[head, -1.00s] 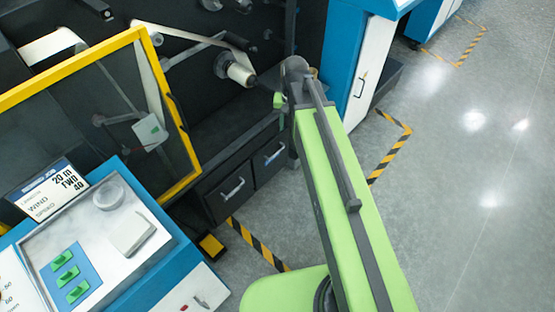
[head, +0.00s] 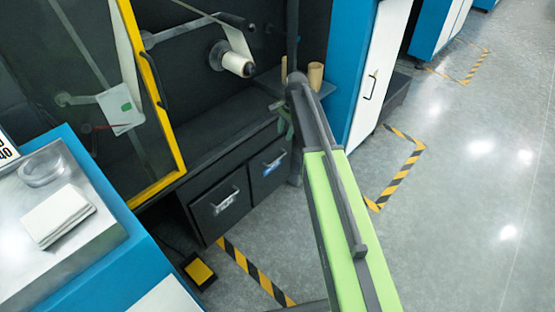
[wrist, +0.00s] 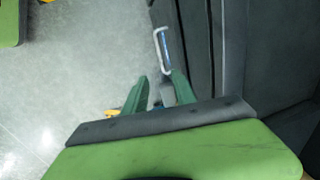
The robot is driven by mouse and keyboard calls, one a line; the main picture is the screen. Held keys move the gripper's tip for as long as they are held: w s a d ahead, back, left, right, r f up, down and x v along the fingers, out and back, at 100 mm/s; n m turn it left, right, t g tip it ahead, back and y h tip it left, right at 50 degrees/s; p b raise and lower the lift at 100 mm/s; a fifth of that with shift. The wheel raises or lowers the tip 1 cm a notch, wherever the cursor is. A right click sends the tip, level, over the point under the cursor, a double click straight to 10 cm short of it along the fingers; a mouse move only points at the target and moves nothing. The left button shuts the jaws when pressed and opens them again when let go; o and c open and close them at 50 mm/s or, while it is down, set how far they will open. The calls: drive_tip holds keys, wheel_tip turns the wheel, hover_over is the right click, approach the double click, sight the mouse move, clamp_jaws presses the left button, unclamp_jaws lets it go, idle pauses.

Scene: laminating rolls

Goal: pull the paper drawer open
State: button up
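Two dark drawers sit side by side low in the machine, both looking shut. The left drawer (head: 221,206) has a pale handle and a whitish label; the right drawer (head: 269,169) has a pale handle and a blue label. I cannot read which is the paper drawer. My gripper (wrist: 160,84) is open and empty, its two green fingers apart. In the wrist view a pale bar handle (wrist: 160,52) beside a blue label lies just beyond the fingertips, apart from them. In the head view my gripper (head: 285,122) is partly hidden by the arm, near the right drawer.
A yellow-framed clear door (head: 150,95) stands open at left, above a blue console (head: 105,215). A blue and white cabinet (head: 373,75) stands to the right. Striped tape (head: 255,272) and a yellow pedal (head: 199,271) are on the floor. Open floor lies right.

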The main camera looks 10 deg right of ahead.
sight(279, 159)
drive_tip(key=f+b, duration=0.5)
drive_tip(key=w+a+f+b, duration=0.1)
drive_tip(key=f+b, duration=0.4)
drive_tip(key=f, duration=0.1)
drive_tip(key=w+f+b, duration=0.1)
drive_tip(key=f+b, duration=0.4)
drive_tip(key=shift+w+a+f, duration=0.15)
drive_tip(key=shift+w+a, duration=0.1)
drive_tip(key=shift+a, duration=0.15)
drive_tip(key=shift+c, duration=0.3)
clamp_jaws()
